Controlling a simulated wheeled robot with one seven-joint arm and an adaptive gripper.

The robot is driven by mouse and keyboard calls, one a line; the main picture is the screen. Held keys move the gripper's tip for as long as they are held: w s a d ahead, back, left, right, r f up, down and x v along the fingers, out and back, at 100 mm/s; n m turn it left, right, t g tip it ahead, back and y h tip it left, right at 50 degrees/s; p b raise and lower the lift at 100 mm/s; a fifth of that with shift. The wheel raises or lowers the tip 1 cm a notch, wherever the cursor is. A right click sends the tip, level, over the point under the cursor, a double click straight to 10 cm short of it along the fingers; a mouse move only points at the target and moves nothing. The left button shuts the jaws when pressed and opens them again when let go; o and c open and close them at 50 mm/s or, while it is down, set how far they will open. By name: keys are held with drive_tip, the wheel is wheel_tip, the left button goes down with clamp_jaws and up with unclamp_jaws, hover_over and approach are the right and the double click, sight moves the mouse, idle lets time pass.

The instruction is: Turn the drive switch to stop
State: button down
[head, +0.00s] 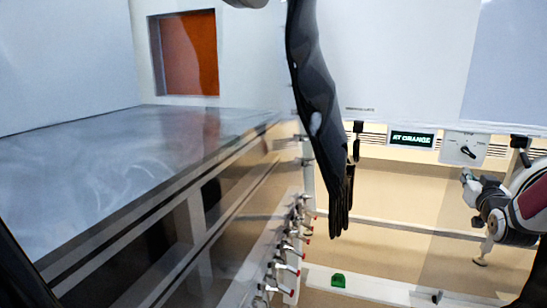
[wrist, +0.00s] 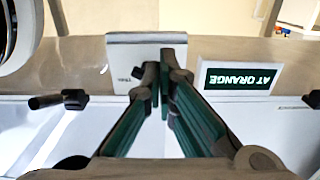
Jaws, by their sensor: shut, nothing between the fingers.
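The drive switch is a black rotary knob (head: 467,152) on a pale box (head: 449,148) to the right of the display in the head view; its pointer slants down to the right. My gripper (head: 466,175) is shut and empty, just below the box in the head view. It also fills the middle of the wrist view (wrist: 163,75). I cannot tell whether it touches the knob.
A black glove (head: 318,100) hangs in the middle of the head view. A row of small valves (head: 290,250) runs below the steel bench (head: 110,165). A green object (head: 338,280) is near the bottom. An orange panel (head: 189,53) is at upper left.

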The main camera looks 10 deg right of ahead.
sight(468, 153)
idle(0.3)
drive_tip(key=s+d+r+n+p, duration=0.4)
drive_tip(key=r+n+p, duration=0.2)
drive_tip(key=n+p, duration=1.3)
drive_tip(key=w+d+m+b, duration=0.1)
drive_tip(key=w+d+b, duration=0.1)
drive_tip(key=w+d, duration=0.2)
drive_tip(key=shift+w, duration=1.05)
drive_tip(key=shift+w+a+f, duration=0.35)
drive_tip(key=shift+a, duration=0.15)
